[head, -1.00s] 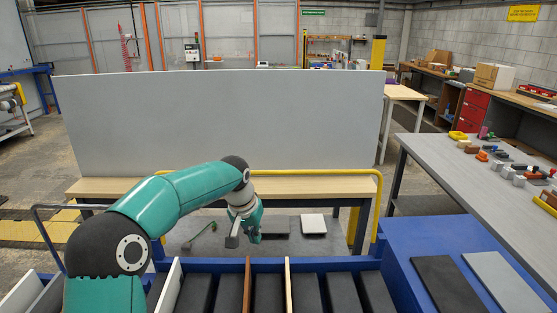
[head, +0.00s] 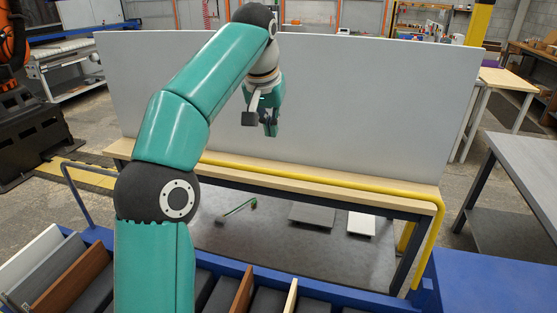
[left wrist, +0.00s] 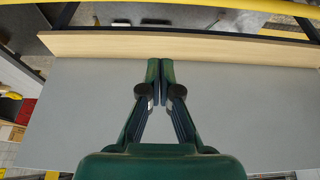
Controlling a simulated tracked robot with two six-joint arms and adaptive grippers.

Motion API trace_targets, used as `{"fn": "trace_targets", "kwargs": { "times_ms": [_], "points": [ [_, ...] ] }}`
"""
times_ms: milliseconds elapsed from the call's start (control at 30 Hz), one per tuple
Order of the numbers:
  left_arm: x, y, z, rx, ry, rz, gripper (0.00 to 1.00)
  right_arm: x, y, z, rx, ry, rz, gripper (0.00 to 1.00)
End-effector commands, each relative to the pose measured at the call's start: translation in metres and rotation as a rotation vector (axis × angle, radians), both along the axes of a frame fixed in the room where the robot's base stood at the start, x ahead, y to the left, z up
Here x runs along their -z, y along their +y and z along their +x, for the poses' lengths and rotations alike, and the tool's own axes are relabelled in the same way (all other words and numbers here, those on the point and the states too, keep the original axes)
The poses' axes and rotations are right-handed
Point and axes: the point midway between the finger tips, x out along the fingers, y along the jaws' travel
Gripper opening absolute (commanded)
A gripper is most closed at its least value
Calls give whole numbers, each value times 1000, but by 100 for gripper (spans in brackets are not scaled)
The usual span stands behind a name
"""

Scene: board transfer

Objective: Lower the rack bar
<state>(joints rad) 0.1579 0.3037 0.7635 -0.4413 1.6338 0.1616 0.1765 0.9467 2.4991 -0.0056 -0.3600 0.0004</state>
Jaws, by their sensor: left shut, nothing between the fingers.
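The yellow rack bar (head: 428,245) stands raised as an arch over the blue cart frame. Its top rail crosses in front of the wooden table edge, and my left arm hides its left part. A yellow rail, likely the same bar, also shows at the top of the left wrist view (left wrist: 280,7). My left gripper (head: 270,129) is shut and empty. It appears above the bar in the head view, in front of the grey board. In the left wrist view its fingers (left wrist: 160,64) are together over the grey board and wooden edge. My right gripper is out of view.
A large grey board (head: 370,110) stands on the wooden table (head: 375,195). Boards (head: 77,277) stand in the cart slots. A grey workbench (head: 525,165) is at right.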

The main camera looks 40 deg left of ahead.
Motion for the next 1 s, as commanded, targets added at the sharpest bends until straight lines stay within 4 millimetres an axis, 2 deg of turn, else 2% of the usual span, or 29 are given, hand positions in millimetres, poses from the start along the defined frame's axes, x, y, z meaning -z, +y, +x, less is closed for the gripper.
{"fn": "trace_targets", "kwargs": {
  "times_ms": [467,700,1000],
  "points": [
    [90,14,29,2,6,-1,0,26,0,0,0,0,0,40],
    [87,-1,3,4,1,-1,0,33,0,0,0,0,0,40],
    [86,-5,-6,3,1,0,0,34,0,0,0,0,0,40]
  ]
}}
